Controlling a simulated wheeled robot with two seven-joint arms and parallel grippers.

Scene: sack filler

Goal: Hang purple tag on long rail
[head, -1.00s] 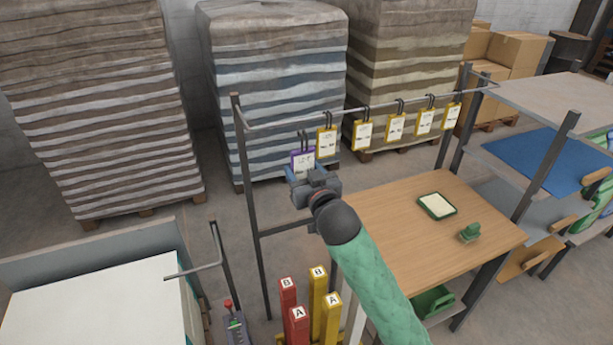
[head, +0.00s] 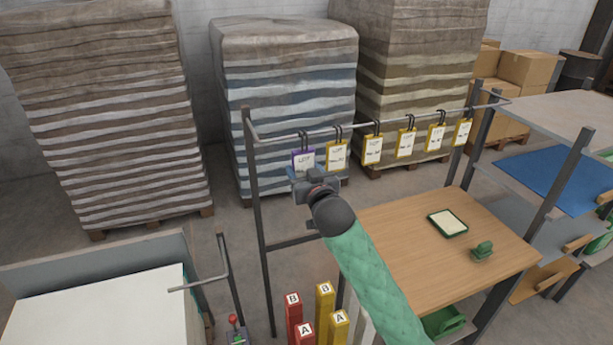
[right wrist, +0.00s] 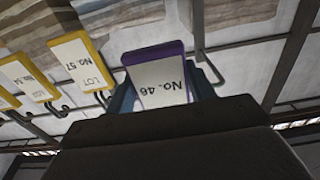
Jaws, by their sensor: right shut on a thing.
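The purple tag (head: 303,159), with a white face, is upright at the left part of the long rail (head: 283,136). Its face reads "No. 46" in the right wrist view (right wrist: 160,82), upside down there. My right gripper (head: 304,174) is shut on the tag's lower part, with a finger at each side. The tag's dark hook reaches up to the rail in the head view; I cannot tell whether it is over the bar or just beside it. My left gripper is not in view.
Several yellow tags (head: 336,155) hang along the rail to the right of the purple one. A wooden table (head: 400,240) stands below right. A shorter rail (head: 200,283) is at lower left, near red and yellow posts (head: 294,315). Stacked sacks (head: 285,100) stand behind.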

